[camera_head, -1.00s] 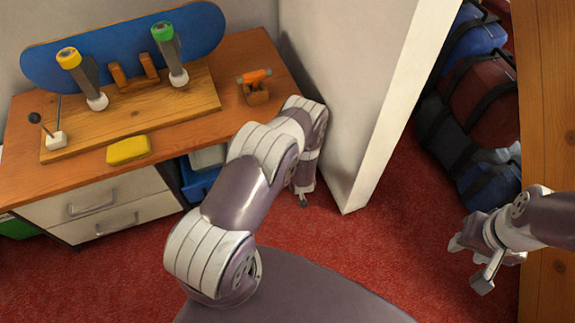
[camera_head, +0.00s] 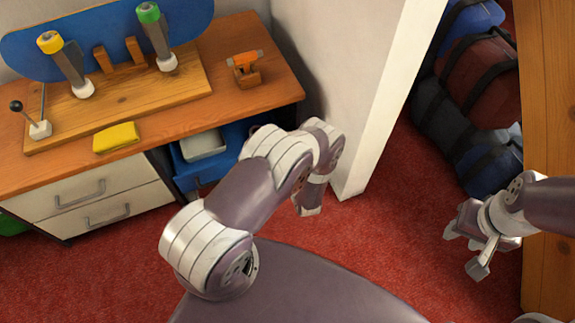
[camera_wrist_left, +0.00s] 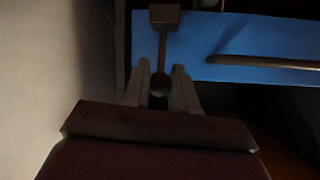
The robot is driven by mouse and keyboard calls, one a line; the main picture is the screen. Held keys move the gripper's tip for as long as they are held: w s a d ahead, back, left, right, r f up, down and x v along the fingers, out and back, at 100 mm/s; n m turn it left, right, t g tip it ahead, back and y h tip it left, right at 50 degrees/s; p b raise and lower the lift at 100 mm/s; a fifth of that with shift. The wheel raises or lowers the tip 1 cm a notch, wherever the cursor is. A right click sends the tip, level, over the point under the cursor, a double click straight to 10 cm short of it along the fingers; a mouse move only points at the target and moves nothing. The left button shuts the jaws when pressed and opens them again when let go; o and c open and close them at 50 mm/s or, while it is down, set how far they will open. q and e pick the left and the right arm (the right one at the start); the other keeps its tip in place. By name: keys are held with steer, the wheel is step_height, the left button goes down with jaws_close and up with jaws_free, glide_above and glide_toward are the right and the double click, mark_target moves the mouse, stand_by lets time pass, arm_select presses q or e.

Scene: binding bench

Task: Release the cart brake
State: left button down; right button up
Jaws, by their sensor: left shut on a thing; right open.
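In the left wrist view a thin lever (camera_wrist_left: 164,48) runs from a dark block down to a dark ball knob (camera_wrist_left: 160,85). This looks like the brake lever. My left gripper (camera_wrist_left: 160,92) has its two pale fingers closed around the knob. A blue panel with a dark bar (camera_wrist_left: 265,62) lies behind the lever; I cannot tell if it is the cart. In the head view my left arm reaches beside the bench's right end, and its fingertips and the lever cannot be made out there. My right gripper (camera_head: 462,253) is open and empty, low at the right.
The wooden bench (camera_head: 270,95) holds a board with upright tools, a yellow pad (camera_head: 117,137) and an orange-topped tool (camera_head: 244,68). A pale partition (camera_head: 360,120) stands close to my left arm. Bags (camera_head: 490,85) are piled behind.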

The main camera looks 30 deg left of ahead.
arm_select(q)
steer(key=shift+s+f, duration=0.15)
steer(key=c, duration=1)
jaws_free()
steer(key=p+v, duration=0.5)
steer(key=v, duration=0.7)
steer(key=shift+s+d+r+p, duration=0.15)
steer(key=shift+r+p, duration=0.1)
steer(key=shift+p, duration=0.05)
